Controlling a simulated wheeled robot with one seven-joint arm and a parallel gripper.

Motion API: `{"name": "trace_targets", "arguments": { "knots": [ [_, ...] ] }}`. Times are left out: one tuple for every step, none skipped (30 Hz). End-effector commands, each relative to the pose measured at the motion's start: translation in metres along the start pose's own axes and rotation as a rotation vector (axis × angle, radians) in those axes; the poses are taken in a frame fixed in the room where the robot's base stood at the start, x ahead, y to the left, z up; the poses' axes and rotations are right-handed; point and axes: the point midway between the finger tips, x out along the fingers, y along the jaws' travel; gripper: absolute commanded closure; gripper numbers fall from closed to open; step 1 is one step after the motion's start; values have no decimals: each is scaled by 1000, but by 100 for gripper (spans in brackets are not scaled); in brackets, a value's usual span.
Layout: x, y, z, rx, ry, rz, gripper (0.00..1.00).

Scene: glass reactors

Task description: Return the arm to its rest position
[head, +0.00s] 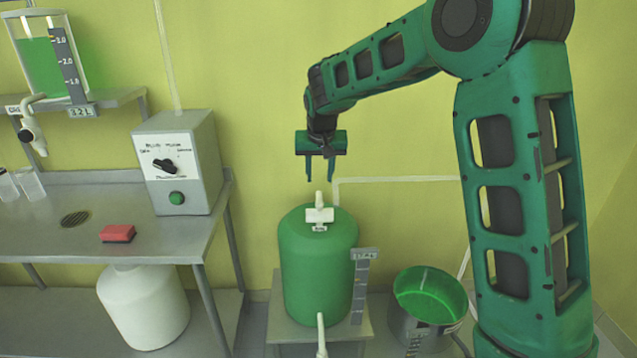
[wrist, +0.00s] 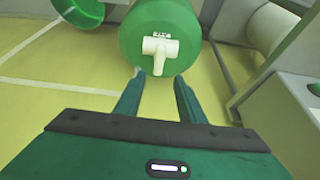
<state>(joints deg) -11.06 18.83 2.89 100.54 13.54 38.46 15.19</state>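My gripper (head: 320,170) hangs above the green tank in the head view, pointing down, its two fingers apart with nothing between them. In the wrist view my gripper (wrist: 160,82) also shows as two separated green fingers. The green tank (head: 305,265) stands on a low stand, with a white valve (head: 320,214) on its top. The fingertips are a little above the valve and apart from it in the head view. The wrist view shows the same tank (wrist: 190,20) and the white valve (wrist: 160,50) beyond the fingers.
A metal bench (head: 60,235) at left holds a control box (head: 180,165) and a red block (head: 117,233). A white jug (head: 145,305) is below. A bucket of green liquid (head: 425,325) stands right of the tank. A glass vessel (head: 35,65) sits on a shelf.

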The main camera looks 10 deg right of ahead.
Motion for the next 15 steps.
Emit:
{"name": "trace_targets", "arguments": {
  "knots": [
    [-2, 0, 0, 0, 0, 0, 64],
    [-2, 0, 0, 0, 0, 0, 64],
    [-3, 0, 0, 0, 0, 0, 64],
    [-3, 0, 0, 0, 0, 0, 64],
    [-3, 0, 0, 0, 0, 0, 64],
    [-3, 0, 0, 0, 0, 0, 64],
    [-3, 0, 0, 0, 0, 0, 64],
    [-3, 0, 0, 0, 0, 0, 64],
    [-2, 0, 0, 0, 0, 0, 64],
    [-3, 0, 0, 0, 0, 0, 64],
    [-3, 1, 0, 0, 0, 0, 64],
    [-4, 3, 1, 2, -1, 2, 64],
    [-5, 6, 2, 4, -2, 4, 64],
    [-7, 11, 3, 7, -4, 8, 64],
    [-11, 20, 6, 11, -8, 14, 64]
  ]
}}
